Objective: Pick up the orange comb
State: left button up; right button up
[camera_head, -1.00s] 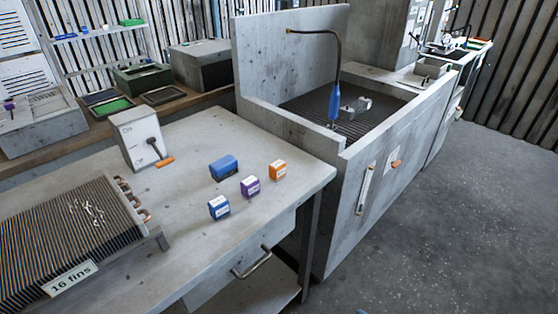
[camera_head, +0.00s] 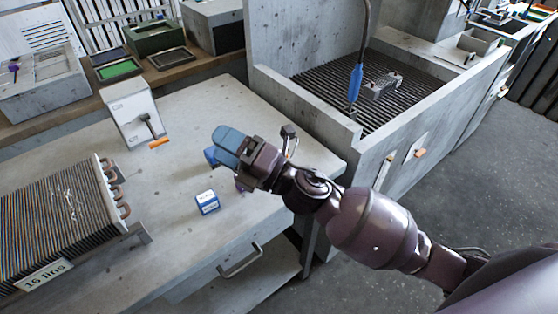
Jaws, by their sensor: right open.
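My right gripper (camera_head: 230,143) reaches in from the right over the table, with bluish fingers pointing left. It is open, and I see nothing held in it. The orange block that I take for the orange comb is not visible now; my right gripper and arm cover the place where it stood earlier. A purple block (camera_head: 240,186) is mostly hidden below the gripper. A labelled blue block (camera_head: 207,202) stands in full view in front of it. A larger blue block (camera_head: 210,157) shows only partly behind the fingers. My left gripper is not in view.
A switch box (camera_head: 132,115) with an orange-tipped lever (camera_head: 158,143) stands at the table's back. A finned coil (camera_head: 65,225) fills the table's left side. The concrete sink (camera_head: 300,95) adjoins on the right. The table (camera_head: 165,225) is bare between coil and blocks.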

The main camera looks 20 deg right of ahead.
jog(key=s+a+f+n+g+y, duration=0.15)
jog(key=a+n+g, duration=0.45)
jog(key=n+g, duration=0.65)
notch_tip(320, 180, down, 5)
jog(key=d+n+g+h, duration=0.25)
jog(key=n+h, duration=0.35)
jog(key=n, duration=0.4)
jog(key=w+d+n+h, duration=0.1)
jog(key=w+d+h, duration=0.2)
jog(key=d+h, duration=0.1)
jog(key=w+d+n+h, duration=0.2)
jog(key=w+d+h, duration=0.1)
jog(key=d, duration=0.3)
jog(key=w+d+n+t+h, duration=0.1)
jog(key=w+d+h, duration=0.3)
jog(key=d+h, duration=0.1)
jog(key=shift+d+r+n, duration=0.2)
jog(key=shift+d+n, duration=0.05)
jog(key=shift+d, duration=0.25)
jog(key=f, duration=1)
jog(key=shift+w+d+f, duration=0.1)
jog(key=shift+w+f, duration=0.1)
jog(key=shift+f, duration=0.15)
jog(key=c, duration=1)
jog(key=shift+r, duration=0.1)
notch_tip(320, 180, up, 20)
jog(key=shift+f, duration=0.1)
